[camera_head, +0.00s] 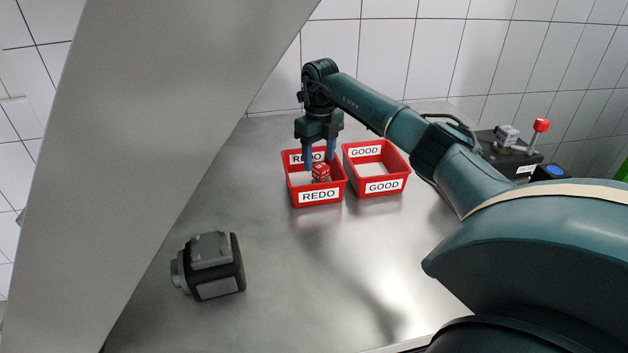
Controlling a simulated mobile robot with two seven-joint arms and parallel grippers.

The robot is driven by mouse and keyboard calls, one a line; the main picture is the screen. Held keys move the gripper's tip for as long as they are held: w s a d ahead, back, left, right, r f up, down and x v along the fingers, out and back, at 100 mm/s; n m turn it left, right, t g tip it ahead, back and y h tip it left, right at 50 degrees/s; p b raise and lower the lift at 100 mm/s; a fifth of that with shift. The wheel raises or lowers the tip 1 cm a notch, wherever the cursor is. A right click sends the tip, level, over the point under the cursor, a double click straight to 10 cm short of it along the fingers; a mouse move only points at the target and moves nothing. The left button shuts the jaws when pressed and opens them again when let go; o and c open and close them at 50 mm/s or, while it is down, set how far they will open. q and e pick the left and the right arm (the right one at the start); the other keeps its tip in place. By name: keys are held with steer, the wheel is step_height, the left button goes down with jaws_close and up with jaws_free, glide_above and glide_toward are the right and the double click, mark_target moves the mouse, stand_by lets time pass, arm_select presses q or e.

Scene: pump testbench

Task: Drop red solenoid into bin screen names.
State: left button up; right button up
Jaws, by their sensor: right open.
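The red solenoid (321,173) is a small red block with white markings, inside the red bin labelled REDO (319,196). My right gripper (319,162) is over this bin, fingers pointing down. Its blue fingers are open, one on each side just above the solenoid. I cannot tell whether the solenoid rests on the bin floor. A second red bin labelled GOOD (383,186) stands just right of the REDO bin and looks empty. My left gripper is not in view. No readable screen shows.
A dark pump-like unit (209,265) sits on the metal table (300,265) at the front left. A black testbench box (508,160) with a red-knobbed lever (541,125) and a grey block (507,136) stands at the right. The table between the pump and bins is clear.

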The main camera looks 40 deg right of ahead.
step_height(320, 180, up, 13)
steer(key=b, duration=0.1)
steer(key=shift+r, duration=0.15)
steer(key=shift+s, duration=0.1)
stand_by(0.6)
